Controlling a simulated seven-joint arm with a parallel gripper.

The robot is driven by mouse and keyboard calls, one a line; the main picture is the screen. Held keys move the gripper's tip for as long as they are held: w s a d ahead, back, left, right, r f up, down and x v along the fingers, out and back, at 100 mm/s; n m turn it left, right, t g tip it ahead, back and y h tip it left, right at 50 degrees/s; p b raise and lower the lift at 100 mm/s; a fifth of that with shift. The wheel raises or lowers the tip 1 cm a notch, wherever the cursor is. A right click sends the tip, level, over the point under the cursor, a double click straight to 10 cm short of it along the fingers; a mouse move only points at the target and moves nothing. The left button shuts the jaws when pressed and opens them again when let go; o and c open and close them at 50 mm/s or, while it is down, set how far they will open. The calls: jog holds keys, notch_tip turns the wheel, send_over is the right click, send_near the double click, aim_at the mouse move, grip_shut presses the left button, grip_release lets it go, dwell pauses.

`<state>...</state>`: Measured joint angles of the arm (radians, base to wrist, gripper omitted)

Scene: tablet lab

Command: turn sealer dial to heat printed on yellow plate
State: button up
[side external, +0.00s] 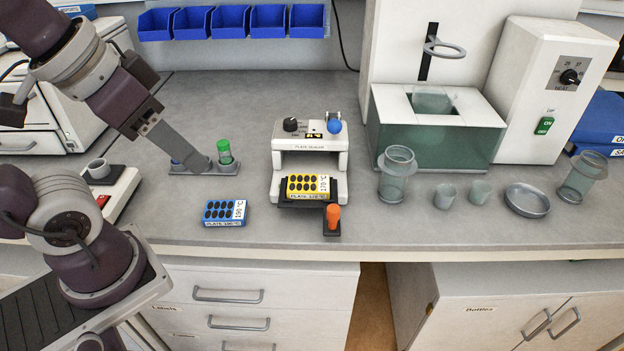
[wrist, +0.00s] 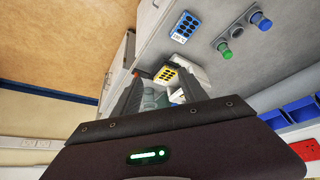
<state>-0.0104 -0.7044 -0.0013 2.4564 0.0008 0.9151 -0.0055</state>
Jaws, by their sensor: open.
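The plate sealer (side external: 310,159) is a white press in the middle of the bench. Its black dial (side external: 290,124) is on the top left, beside a small display and a blue ball knob (side external: 334,126); the dial's setting is too small to read. The yellow plate (side external: 307,186) lies on the sealer's black tray; its white label seems to read 170 °C. It also shows between my fingers in the wrist view (wrist: 167,73). My gripper (side external: 203,163) is open and empty, left of the sealer and apart from it, near the tube rack; one finger hides the other in the side view.
A blue plate (side external: 225,212) lies left of the sealer. A rack (side external: 190,168) with a green-capped tube (side external: 224,152) stands by my gripper. An orange handle (side external: 333,219) sticks out in front. A water bath (side external: 430,135), another dial (side external: 569,77) and glassware are on the right.

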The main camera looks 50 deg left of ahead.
jog(key=w+a+r+n+g, duration=0.1)
jog(key=w+a+r+g, duration=0.15)
jog(key=w, duration=0.65)
jog(key=n+g, duration=0.3)
send_over(290, 120)
jog(key=f, duration=0.6)
jog(key=shift+s+d+f, duration=0.25)
jog(key=shift+s+f, duration=0.1)
jog(key=f, duration=0.6)
jog(key=shift+w+a+f, duration=0.25)
jog(key=shift+w+f, duration=0.05)
jog(key=shift+f, duration=0.55)
grip_shut()
